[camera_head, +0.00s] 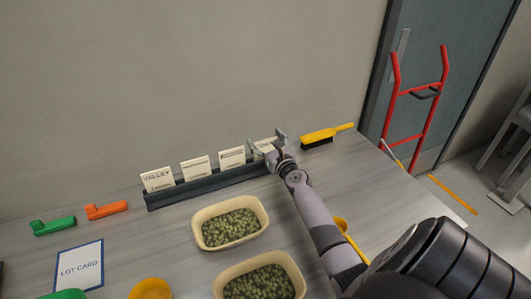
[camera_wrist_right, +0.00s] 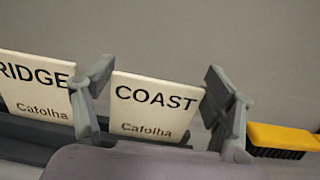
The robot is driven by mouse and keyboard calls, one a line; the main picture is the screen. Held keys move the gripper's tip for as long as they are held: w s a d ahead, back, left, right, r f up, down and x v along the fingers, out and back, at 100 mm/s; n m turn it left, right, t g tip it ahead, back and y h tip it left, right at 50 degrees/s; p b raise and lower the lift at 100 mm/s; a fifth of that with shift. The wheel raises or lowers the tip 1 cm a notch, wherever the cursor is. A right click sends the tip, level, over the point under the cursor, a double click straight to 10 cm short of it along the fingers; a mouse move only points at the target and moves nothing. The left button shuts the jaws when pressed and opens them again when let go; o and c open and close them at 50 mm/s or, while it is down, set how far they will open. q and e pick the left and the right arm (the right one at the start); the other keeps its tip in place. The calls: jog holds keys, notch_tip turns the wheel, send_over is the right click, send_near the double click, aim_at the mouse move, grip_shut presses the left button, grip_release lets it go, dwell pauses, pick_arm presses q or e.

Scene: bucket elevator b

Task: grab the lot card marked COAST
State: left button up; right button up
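The COAST card (camera_wrist_right: 155,106) is white with black print and stands in the dark card rack (camera_head: 205,187) at its right end; it also shows in the head view (camera_head: 264,147), partly covered. My right gripper (camera_head: 266,141) is open around this card, with one finger on each side of it in the right wrist view (camera_wrist_right: 158,75). A gap shows between the card and the right finger; the left finger is close to the card's left edge. The RIDGE card (camera_wrist_right: 36,92) stands just left of that finger. My left gripper is not in view.
The VALLEY card (camera_head: 158,180) and another card (camera_head: 196,168) stand farther left in the rack. A yellow brush (camera_head: 326,135) lies just right of my right gripper. Two bins of green pellets (camera_head: 230,228) (camera_head: 259,282) stand in front. A lot card mat (camera_head: 79,267) lies front left.

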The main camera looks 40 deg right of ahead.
jog(key=c, duration=0.5)
